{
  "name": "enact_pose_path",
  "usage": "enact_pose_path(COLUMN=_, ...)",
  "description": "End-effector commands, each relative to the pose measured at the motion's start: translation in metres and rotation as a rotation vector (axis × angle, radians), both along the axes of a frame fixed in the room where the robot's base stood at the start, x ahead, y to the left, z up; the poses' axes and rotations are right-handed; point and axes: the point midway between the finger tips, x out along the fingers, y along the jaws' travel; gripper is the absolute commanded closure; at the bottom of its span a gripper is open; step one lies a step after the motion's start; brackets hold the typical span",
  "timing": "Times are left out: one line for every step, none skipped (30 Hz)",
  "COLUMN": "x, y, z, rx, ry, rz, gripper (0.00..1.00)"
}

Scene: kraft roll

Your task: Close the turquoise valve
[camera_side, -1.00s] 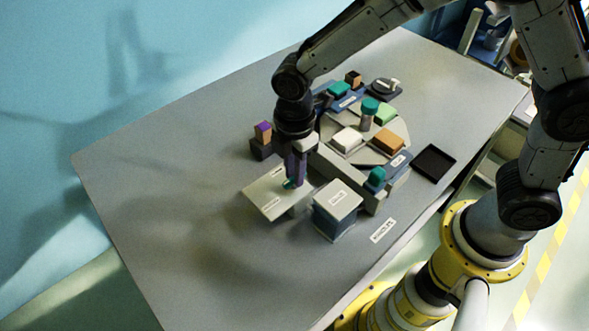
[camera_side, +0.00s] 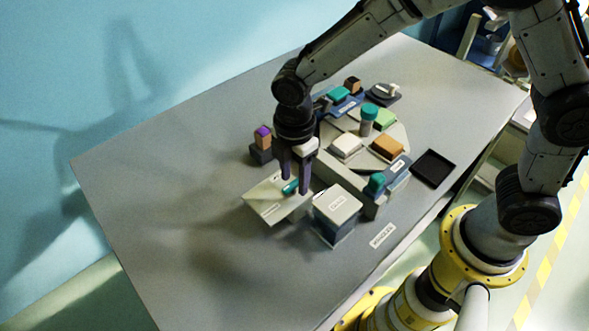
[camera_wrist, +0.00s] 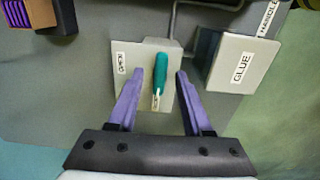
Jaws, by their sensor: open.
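The turquoise valve handle (camera_side: 290,187) sits on a pale plate (camera_side: 265,205) at the near left of the work. In the wrist view the handle (camera_wrist: 160,75) is a long turquoise lever on the grey plate (camera_wrist: 128,85), pointing away from my gripper's base. Two small labels show on the plate, one partly under the handle; their text is hard to read. My gripper (camera_side: 295,184) is open above the plate, its purple fingers on either side of the handle.
A box labelled GLUE (camera_wrist: 242,65) stands just right of the plate. A station with several coloured blocks (camera_side: 388,146) lies behind. A purple-topped block (camera_side: 263,132) stands at the back left, an empty dark tray (camera_side: 434,168) at right. The table's left side is clear.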

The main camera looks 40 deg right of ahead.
Motion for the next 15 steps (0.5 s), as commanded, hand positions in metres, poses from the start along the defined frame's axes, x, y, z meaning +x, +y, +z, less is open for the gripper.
enact_pose_path(x=0.000, y=0.000, z=0.002, rx=0.001, ry=-0.002, rz=0.000, gripper=0.50)
enact_pose_path(x=0.001, y=0.000, z=0.004, rx=0.001, ry=-0.002, rz=0.000, gripper=0.50)
enact_pose_path(x=0.001, y=0.001, z=0.008, rx=0.002, ry=-0.002, rz=0.000, gripper=0.50)
enact_pose_path(x=0.001, y=0.001, z=0.011, rx=0.002, ry=-0.003, rz=0.000, gripper=0.50)
enact_pose_path(x=0.001, y=0.001, z=0.015, rx=0.003, ry=-0.005, rz=0.000, gripper=0.50)
enact_pose_path(x=0.001, y=0.001, z=0.022, rx=0.003, ry=-0.005, rz=0.000, gripper=0.50)
enact_pose_path(x=0.001, y=0.001, z=0.027, rx=0.003, ry=-0.006, rz=0.000, gripper=0.50)
enact_pose_path(x=0.001, y=0.001, z=0.033, rx=0.003, ry=-0.005, rz=0.000, gripper=0.50)
enact_pose_path(x=0.001, y=0.001, z=0.042, rx=0.003, ry=-0.006, rz=0.000, gripper=0.50)
enact_pose_path(x=0.002, y=0.001, z=0.049, rx=0.004, ry=-0.007, rz=0.000, gripper=0.50)
enact_pose_path(x=0.001, y=0.001, z=0.056, rx=0.004, ry=-0.007, rz=0.000, gripper=0.50)
enact_pose_path(x=0.001, y=0.001, z=0.065, rx=0.003, ry=-0.006, rz=0.000, gripper=0.50)
enact_pose_path(x=0.001, y=0.001, z=0.071, rx=0.003, ry=-0.006, rz=0.000, gripper=0.50)
enact_pose_path(x=0.001, y=0.001, z=0.078, rx=0.003, ry=-0.006, rz=0.000, gripper=0.50)
enact_pose_path(x=0.001, y=0.001, z=0.087, rx=0.003, ry=-0.006, rz=0.000, gripper=0.50)
